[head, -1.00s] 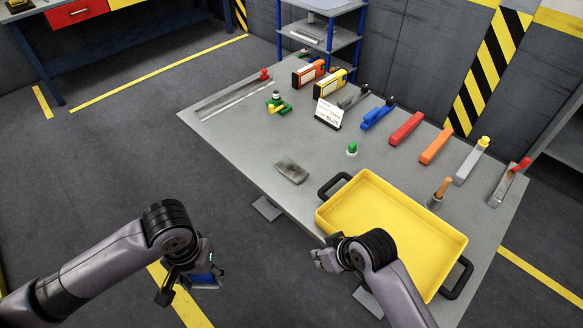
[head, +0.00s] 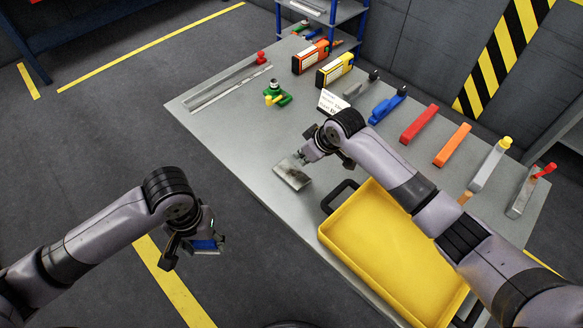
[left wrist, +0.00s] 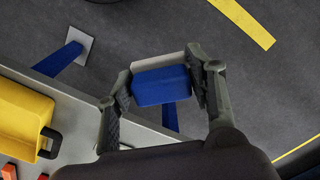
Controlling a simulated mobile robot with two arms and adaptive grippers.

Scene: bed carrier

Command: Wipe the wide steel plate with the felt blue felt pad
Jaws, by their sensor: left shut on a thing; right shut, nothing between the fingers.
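The wide steel plate (head: 293,176) lies on the table, grey with dark smudges on its face. My right gripper (head: 305,158) is shut and empty at the plate's upper right edge; its fingertips look close to or touching it, I cannot tell which. The blue felt pad (head: 206,246) is held in my left gripper (head: 192,247), off the table's near left side above the floor. In the left wrist view the pad (left wrist: 161,86) shows a blue face and a pale grey backing between the two fingers.
A yellow tray (head: 330,238) with black handles stands right of the plate, partly under my right arm. Red, orange and grey bars (head: 418,124) line the far right side. A green and yellow item (head: 277,94) and a white label card (head: 332,101) stand behind the plate.

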